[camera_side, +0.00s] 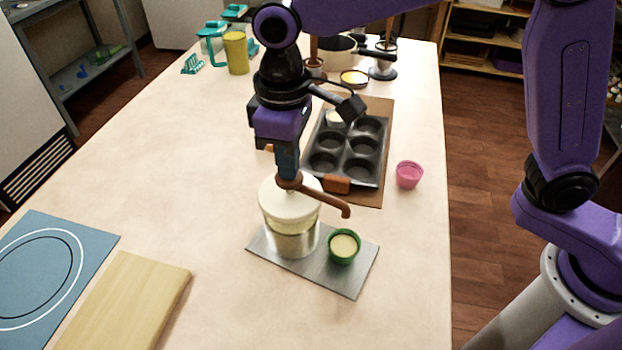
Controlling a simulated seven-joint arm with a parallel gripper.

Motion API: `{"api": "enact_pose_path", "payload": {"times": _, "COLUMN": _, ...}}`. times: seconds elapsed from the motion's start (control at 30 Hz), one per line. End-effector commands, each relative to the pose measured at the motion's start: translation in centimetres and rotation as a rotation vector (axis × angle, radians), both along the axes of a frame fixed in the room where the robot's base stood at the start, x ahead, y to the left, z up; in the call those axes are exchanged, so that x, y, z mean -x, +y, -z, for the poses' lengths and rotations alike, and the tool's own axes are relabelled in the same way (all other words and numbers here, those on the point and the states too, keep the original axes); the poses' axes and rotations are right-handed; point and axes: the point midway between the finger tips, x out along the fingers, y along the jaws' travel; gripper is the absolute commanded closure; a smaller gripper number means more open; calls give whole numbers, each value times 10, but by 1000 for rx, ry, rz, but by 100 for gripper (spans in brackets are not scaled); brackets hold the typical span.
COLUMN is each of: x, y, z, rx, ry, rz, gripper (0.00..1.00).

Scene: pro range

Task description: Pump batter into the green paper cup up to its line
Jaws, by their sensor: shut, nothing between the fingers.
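The green paper cup (343,247) stands upright on a grey metal plate (338,279), with pale yellow batter inside. Its fill line cannot be made out. The batter dispenser (291,227) stands on the same plate, left of the cup. It is a clear jar of pale batter with a white lid and a brown pump spout (325,197) whose tip is above and near the cup. My gripper (289,176) is shut and points down at the top of the pump head, with nothing between its fingers. It looks in contact with the pump, but the fingertips are partly hidden.
A dark muffin tin (325,174) lies on a brown mat behind the dispenser, with a pink cup (409,175) to its right. A wooden board (128,300) and a blue mat (52,270) lie front left. Table left of the dispenser is clear.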

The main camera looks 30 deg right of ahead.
Motion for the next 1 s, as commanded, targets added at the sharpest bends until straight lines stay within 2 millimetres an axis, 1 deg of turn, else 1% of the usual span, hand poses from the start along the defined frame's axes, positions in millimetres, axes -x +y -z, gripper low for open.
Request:
{"api": "enact_pose_path", "payload": {"times": 0.6, "x": 0, "y": 0, "z": -31, "rx": 0, "ry": 0, "rz": 0, "gripper": 100}}
{"api": "enact_pose_path", "payload": {"times": 1.0, "x": 0, "y": 0, "z": -33, "rx": 0, "ry": 0, "rz": 0, "gripper": 100}}
